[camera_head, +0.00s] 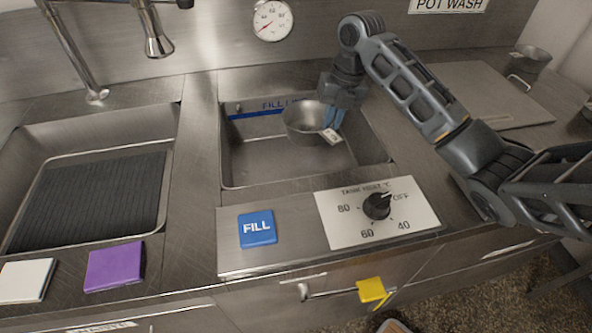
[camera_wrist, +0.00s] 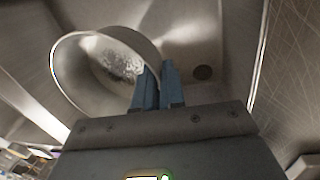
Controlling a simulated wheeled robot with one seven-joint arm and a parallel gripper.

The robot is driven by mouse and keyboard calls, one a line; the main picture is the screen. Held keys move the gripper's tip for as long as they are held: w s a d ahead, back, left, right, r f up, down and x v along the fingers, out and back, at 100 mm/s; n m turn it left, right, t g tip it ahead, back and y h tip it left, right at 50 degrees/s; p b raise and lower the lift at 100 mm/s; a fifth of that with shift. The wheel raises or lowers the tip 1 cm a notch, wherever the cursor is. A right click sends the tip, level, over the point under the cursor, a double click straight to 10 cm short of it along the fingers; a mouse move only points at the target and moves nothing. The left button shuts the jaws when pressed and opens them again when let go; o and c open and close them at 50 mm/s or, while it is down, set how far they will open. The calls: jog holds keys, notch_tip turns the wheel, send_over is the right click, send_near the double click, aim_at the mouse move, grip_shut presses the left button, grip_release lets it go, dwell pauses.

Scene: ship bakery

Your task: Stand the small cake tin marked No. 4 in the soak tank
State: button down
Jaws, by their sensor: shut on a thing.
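The small cake tin (camera_head: 301,121) is a round grey metal tin with a pale tag at its right side; the tag's writing is too small to read. My gripper (camera_head: 333,116) is shut on the tin's right rim. The tin also shows in the wrist view (camera_wrist: 75,75), its open mouth visible beside the blue fingers (camera_wrist: 157,88). The soak tank (camera_head: 255,172) is the middle basin, with a blue fill line on its back wall. The tin is over or inside this basin; I cannot tell whether it touches the floor. A dark round drain (camera_wrist: 203,72) shows on the tank floor.
A left sink (camera_head: 150,128) holds a dark ribbed mat. A blue FILL button (camera_head: 257,228) and a tank heat dial (camera_head: 377,205) sit in front of the tank. Another metal pan (camera_head: 531,60) stands at the back right, by a flat board (camera_head: 478,92). A tap hangs upper left.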

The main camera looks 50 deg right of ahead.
aim_at(324, 167)
notch_tip(324, 167, down, 3)
jog(key=shift+f+b, duration=0.1)
jog(key=shift+b, duration=0.25)
notch_tip(324, 167, down, 10)
jog(key=shift+r+p, duration=0.1)
jog(key=shift+p, duration=0.4)
jog(key=c, duration=1.2)
grip_release()
jog(key=shift+r, duration=0.1)
jog(key=r, duration=0.4)
jog(key=s+d+r+b, duration=0.1)
jog(key=r, duration=0.6)
jog(key=shift+s+d+r, duration=0.2)
jog(key=shift+s+r, duration=0.05)
jog(key=shift+r, duration=0.1)
